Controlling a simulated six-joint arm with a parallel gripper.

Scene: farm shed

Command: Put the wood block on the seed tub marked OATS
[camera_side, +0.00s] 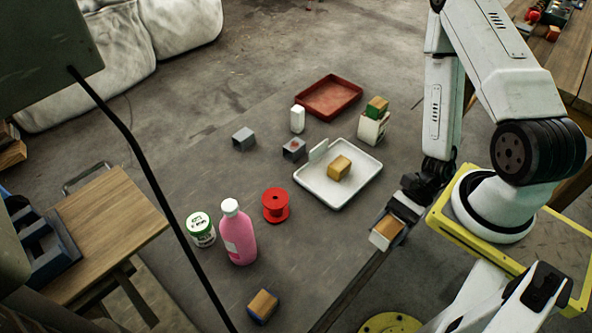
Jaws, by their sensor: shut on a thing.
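My gripper (388,228) is at the right of the work area, low in front of my base, shut on a wood block (389,226) with a brown top. The fingers hide part of the block. A white tub-like container (369,130) stands behind the white tray, with a green and wood-coloured block (377,105) on top. A white and green round tub (201,230) stands at the left, beside a pink bottle. No lettering is readable at this size, so I cannot tell which is marked OATS.
A white tray (318,190) holds a yellowish wood block (340,167). Around it are a red tray (329,96), a white bottle (297,119), grey blocks (243,139), a red spool (275,205) and a pink bottle (238,235). A blue-based wood block (262,306) lies in front.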

